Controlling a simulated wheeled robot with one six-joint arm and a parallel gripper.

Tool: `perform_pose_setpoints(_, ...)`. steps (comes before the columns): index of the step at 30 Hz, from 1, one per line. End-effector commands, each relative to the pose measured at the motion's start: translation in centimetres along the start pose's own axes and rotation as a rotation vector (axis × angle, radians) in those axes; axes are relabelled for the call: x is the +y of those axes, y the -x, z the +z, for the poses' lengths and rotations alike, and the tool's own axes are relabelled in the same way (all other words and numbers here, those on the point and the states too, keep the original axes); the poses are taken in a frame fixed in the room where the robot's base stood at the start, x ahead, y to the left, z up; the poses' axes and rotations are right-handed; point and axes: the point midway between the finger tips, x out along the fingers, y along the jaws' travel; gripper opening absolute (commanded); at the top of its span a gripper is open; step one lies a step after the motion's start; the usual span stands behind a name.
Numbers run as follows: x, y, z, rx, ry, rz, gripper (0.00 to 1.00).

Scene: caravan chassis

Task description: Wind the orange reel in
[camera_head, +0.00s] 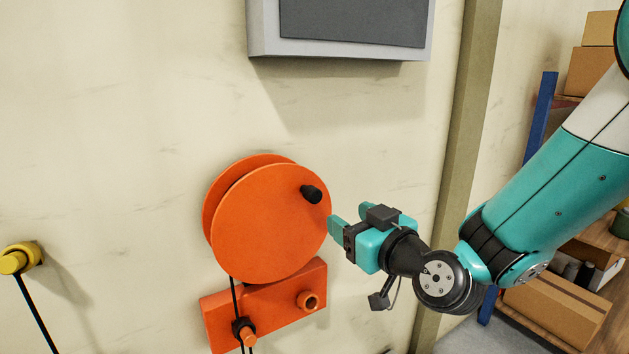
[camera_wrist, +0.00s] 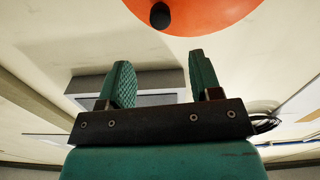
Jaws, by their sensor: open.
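The orange reel (camera_head: 268,225) is mounted on the wall in the head view, with a black crank knob (camera_head: 311,194) near the upper right of its face. An orange bracket (camera_head: 285,290) sits under it, and a dark cord runs down from the reel. My gripper (camera_head: 338,222) is open and empty, just right of the reel's edge and a little below the knob. In the wrist view the reel (camera_wrist: 215,14) and the knob (camera_wrist: 160,15) show at the top, beyond the two spread fingertips. The knob is not between the fingers.
A grey wall panel (camera_head: 345,25) hangs above the reel. A yellow fitting (camera_head: 18,259) with a black cord is on the wall at the left. A shelf with cardboard boxes (camera_head: 555,308) stands at the right behind my arm. The wall around the reel is mostly clear.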

Motion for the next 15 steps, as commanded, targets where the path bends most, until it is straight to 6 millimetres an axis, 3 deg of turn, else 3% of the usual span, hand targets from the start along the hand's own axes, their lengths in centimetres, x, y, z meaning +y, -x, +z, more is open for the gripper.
perform_pose_setpoints(2, 0.0, -1.6, -0.8, -0.003, 0.000, -0.003, 0.58)
perform_pose_setpoints(15, -0.1, -9.3, -0.6, -0.001, 0.000, -0.003, 0.58)
